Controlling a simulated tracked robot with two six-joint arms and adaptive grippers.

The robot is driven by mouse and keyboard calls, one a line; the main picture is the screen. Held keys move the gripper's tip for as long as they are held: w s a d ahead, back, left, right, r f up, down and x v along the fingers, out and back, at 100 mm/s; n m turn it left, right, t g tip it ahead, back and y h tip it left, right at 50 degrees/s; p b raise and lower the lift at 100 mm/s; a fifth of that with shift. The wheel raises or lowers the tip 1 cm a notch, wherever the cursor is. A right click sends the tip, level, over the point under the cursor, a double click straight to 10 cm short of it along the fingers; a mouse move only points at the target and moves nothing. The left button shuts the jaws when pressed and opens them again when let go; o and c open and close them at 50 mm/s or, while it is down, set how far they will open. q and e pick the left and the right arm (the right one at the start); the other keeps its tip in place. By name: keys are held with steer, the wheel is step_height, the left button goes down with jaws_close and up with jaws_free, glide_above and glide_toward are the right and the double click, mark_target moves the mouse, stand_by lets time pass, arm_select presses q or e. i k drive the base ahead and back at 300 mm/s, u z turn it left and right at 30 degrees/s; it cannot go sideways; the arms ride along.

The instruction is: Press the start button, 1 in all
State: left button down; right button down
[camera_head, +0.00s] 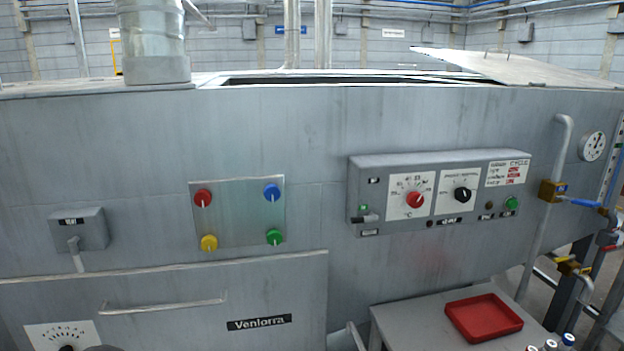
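A grey control box (366,222) is mounted on the front of the large grey machine, right of centre. Near its right end is a round green button (511,203); the label beside it is too small to read. To its left are a black dial (463,195) and a red dial (415,200). A small green-lit switch (363,208) sits at the box's left end. I cannot tell from lettering which control is the start button. Neither of my grippers is in view.
A metal plate (238,215) left of the box carries red, blue, yellow and green knobs. A grey lever box (80,230) is further left. Below right, a red tray (484,317) lies on a small table (410,325). Pipes with valves (552,191) stand at the right.

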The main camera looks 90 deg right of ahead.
mark_target(512, 204)
steer(key=z, duration=0.1)
steer(key=k, duration=2.85)
steer(key=u, duration=2.2)
steer(key=i, duration=0.1)
steer(key=z, duration=3.65)
steer(key=i, duration=1)
